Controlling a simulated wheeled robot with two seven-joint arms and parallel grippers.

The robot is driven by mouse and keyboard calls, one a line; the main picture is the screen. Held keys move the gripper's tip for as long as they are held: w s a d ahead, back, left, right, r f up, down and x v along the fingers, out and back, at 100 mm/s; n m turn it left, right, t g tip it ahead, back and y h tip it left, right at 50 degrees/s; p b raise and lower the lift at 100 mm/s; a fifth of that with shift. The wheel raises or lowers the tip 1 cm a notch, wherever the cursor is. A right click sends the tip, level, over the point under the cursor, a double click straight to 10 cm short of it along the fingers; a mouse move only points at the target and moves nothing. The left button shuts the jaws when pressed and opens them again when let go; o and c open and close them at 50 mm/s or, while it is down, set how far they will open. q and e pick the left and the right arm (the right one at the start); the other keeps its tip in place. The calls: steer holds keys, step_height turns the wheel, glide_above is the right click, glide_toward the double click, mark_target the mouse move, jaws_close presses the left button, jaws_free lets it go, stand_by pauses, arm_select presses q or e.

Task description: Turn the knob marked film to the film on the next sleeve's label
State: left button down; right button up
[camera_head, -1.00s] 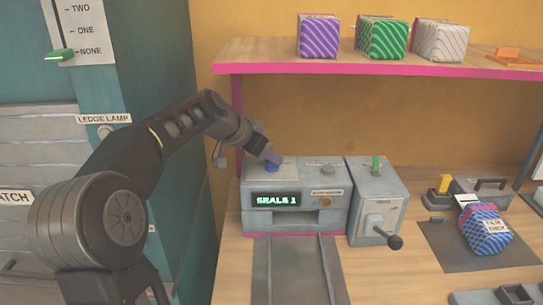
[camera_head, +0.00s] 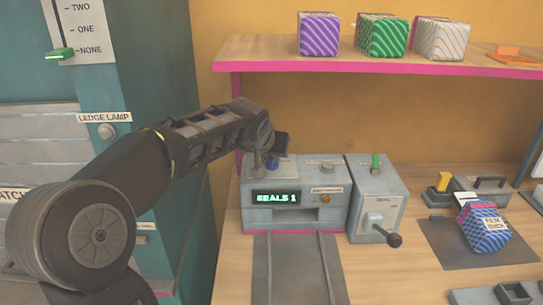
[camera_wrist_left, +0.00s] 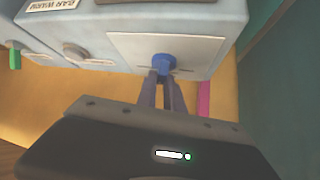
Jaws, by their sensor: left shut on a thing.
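A grey press box (camera_head: 285,215) stands on the wooden bench, its green display (camera_head: 276,198) reading "SEALS 1". A blue knob (camera_wrist_left: 163,64) sits on a pale plate on the box. In the head view the knob (camera_head: 272,164) is partly hidden by my left gripper (camera_head: 280,160). In the left wrist view the fingers of my left gripper (camera_wrist_left: 164,80) are shut on the blue knob. The knob's marking cannot be read. A blue patterned sleeve (camera_head: 483,230) with a label reading "FILM CHECK" lies on a dark mat at the right. My right gripper is not in view.
A grey unit (camera_head: 377,203) with a black-knobbed lever and a green handle adjoins the press. A shelf (camera_head: 290,66) above holds purple, green and orange-striped wrapped blocks. A teal cabinet (camera_head: 155,120) stands at the left. A dark railed track (camera_head: 290,275) leads out in front.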

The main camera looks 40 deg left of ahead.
arm_select(q)
steer(key=n+y+b, duration=0.1)
steer(key=n+b, duration=0.1)
steer(key=n+g+y+b, duration=0.1)
steer(key=b, duration=0.1)
steer(key=shift+w+d+f+n+g+y, duration=0.1)
steer(key=shift+f+n+g+y, duration=0.2)
steer(key=shift+n, duration=0.1)
steer(key=shift+r+n+g+y+b, duration=0.15)
steer(key=shift+n+g+y+b, duration=0.3)
steer(key=shift+n+b, duration=0.35)
steer(key=shift+r+n+g+y+p, duration=0.2)
steer(key=shift+n+g+y+p, duration=0.25)
steer(key=shift+n, duration=0.55)
steer(key=n+g+p, duration=0.1)
steer(key=p, duration=0.2)
steer(key=n+g+y+p, duration=0.1)
steer(key=n+p, duration=0.1)
steer(key=p, duration=0.1)
steer(key=n+g+p, duration=0.2)
steer(key=p, duration=0.1)
steer(key=shift+r, duration=0.25)
steer(key=shift+f+n+g+p, duration=0.15)
steer(key=shift+n+g+p, duration=0.2)
steer(key=shift+p, duration=0.25)
steer(key=shift+f, duration=0.15)
steer(key=c, duration=1.5)
jaws_free()
steer(key=shift+o, duration=0.2)
